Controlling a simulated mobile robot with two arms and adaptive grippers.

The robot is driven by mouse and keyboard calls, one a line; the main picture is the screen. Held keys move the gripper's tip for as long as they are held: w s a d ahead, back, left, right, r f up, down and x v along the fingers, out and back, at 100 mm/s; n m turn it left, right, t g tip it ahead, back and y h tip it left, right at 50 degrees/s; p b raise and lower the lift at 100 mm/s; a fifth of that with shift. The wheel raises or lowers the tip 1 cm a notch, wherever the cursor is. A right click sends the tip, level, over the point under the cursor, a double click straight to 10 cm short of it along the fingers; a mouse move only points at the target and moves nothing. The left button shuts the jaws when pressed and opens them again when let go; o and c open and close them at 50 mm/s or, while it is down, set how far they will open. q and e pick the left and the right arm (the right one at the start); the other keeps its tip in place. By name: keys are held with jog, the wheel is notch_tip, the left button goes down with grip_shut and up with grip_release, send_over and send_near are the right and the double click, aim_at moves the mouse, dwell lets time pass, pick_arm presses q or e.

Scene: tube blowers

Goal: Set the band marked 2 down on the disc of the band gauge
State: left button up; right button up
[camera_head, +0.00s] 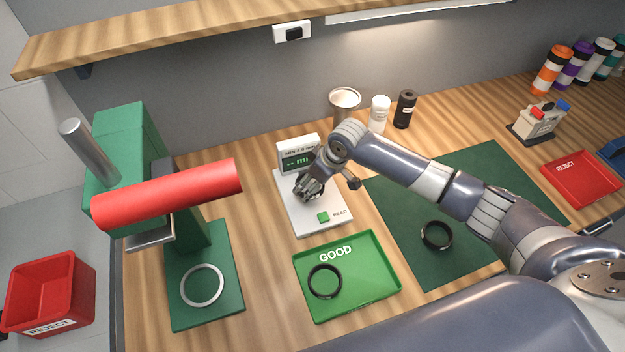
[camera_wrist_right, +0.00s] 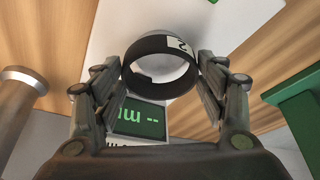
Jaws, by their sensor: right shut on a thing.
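My right gripper (camera_head: 308,190) is over the white plate of the band gauge (camera_head: 292,212). In the right wrist view, the gripper (camera_wrist_right: 160,82) is shut on the black band marked 2 (camera_wrist_right: 139,80), with the white label facing up in the picture. The band is between the two fingers, above the gauge; I cannot tell whether it touches it. The disc of the gauge is hidden by the gripper and band. My left gripper is not in view.
A green GOOD tray (camera_head: 378,286) with a black band (camera_head: 325,296) is in front of the gauge. Another black band (camera_head: 437,249) lies on the dark green mat (camera_head: 480,175). A green press (camera_head: 125,135) with a red handle stands left. Jars stand behind.

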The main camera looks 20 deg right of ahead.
jog(key=shift+f+b, duration=0.45)
jog(key=shift+f, duration=0.45)
jog(key=o, duration=1.1)
jog(key=v, duration=1.2)
